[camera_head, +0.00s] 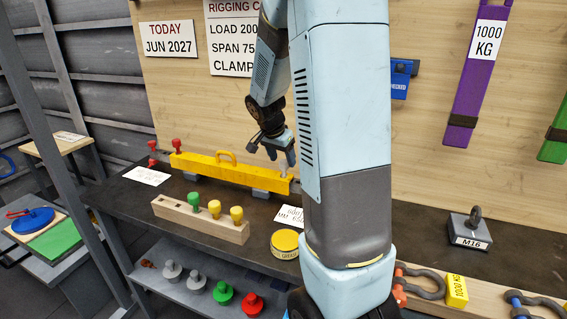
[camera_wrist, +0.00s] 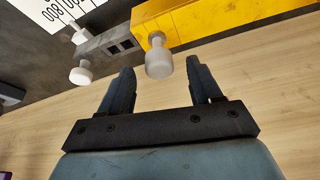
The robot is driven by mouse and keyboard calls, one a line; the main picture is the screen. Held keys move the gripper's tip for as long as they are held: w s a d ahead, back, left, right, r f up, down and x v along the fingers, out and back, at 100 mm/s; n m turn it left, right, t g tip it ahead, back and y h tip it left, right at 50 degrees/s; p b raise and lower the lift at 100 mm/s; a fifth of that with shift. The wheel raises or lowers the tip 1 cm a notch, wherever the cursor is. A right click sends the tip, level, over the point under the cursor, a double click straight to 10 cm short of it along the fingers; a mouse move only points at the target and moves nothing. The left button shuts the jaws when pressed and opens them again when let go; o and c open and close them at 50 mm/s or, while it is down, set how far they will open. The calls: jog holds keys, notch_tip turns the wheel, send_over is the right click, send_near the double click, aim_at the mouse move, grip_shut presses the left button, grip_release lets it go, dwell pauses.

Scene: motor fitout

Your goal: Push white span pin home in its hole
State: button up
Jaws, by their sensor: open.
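The yellow span beam (camera_head: 222,168) lies along the back of the dark bench. In the wrist view the beam's end (camera_wrist: 205,17) is at the top. The white span pin (camera_wrist: 158,63) stands out from the beam there, with its round head towards me and a stretch of shank showing. Its hole is hidden. My gripper (camera_wrist: 160,68) is open, with the pin's head between and slightly beyond its fingertips, apart from both. In the head view my gripper (camera_head: 281,154) is above the beam's right end.
Two white knobs (camera_wrist: 80,73) (camera_wrist: 79,36) stand beside a grey block (camera_wrist: 112,43). A wooden rack (camera_head: 199,221) with green and yellow pegs stands in front of the beam. A yellow tin (camera_head: 285,244) is right of it. Red pegs (camera_head: 176,145) stand at the beam's left end.

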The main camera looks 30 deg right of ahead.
jog(key=v, duration=1.1)
jog(key=shift+w+f, duration=0.1)
jog(key=s+a+r+n+t+y, duration=0.1)
jog(key=s+a+r+n+y, duration=0.1)
jog(key=s+a+n, duration=0.4)
jog(key=s+a+r+n+t+y, duration=0.2)
jog(key=s+a+r+n, duration=0.2)
jog(key=s, duration=1.3)
jog(key=a+n, duration=0.2)
jog(key=a, duration=0.1)
jog(key=shift+s+a+n+t, duration=0.15)
jog(key=shift+a+n+t, duration=0.15)
jog(key=shift+a+n, duration=0.1)
